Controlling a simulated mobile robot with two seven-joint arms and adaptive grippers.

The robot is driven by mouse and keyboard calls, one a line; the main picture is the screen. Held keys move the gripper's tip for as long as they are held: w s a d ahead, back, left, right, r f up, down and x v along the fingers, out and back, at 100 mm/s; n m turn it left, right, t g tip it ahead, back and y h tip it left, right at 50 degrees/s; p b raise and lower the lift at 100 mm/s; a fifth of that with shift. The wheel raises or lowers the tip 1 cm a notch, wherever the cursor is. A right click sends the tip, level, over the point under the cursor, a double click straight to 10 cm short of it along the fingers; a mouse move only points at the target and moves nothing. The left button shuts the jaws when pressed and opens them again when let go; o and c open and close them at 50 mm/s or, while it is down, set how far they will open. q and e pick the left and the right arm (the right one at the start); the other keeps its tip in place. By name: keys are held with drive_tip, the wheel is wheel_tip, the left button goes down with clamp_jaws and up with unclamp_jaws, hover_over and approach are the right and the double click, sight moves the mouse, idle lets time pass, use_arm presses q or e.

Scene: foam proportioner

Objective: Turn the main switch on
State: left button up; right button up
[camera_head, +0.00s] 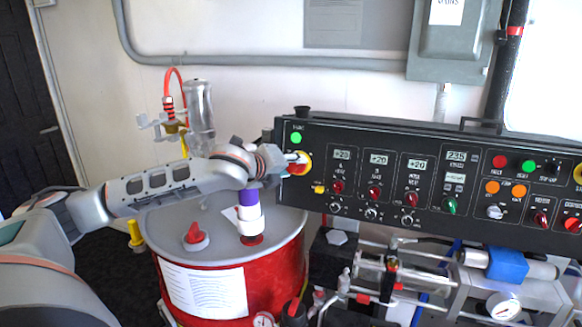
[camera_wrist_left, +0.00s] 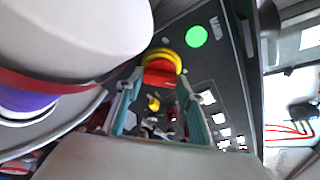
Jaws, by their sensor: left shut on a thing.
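The main switch (camera_head: 302,168) is a red handle on a yellow round base at the left end of the black control panel (camera_head: 345,135). It also shows in the left wrist view (camera_wrist_left: 161,70). My left gripper (camera_head: 292,158) reaches it from the left, its fingers shut on the red handle. In the left wrist view the two fingers stand on either side of the handle. The gripper hides part of the switch in the head view. A green light (camera_head: 296,138) glows just above the switch. My right gripper is not in view.
A red drum (camera_head: 205,280) with a grey lid stands below my left arm. A white and purple fitting (camera_head: 249,212) rises from the lid close under the wrist. Pipes and a gauge (camera_head: 503,306) sit below the panel. A clear cylinder (camera_head: 199,105) stands behind the arm.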

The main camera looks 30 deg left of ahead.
use_arm(q)
drive_tip(key=o, duration=1.1)
drive_tip(key=v, duration=1.2)
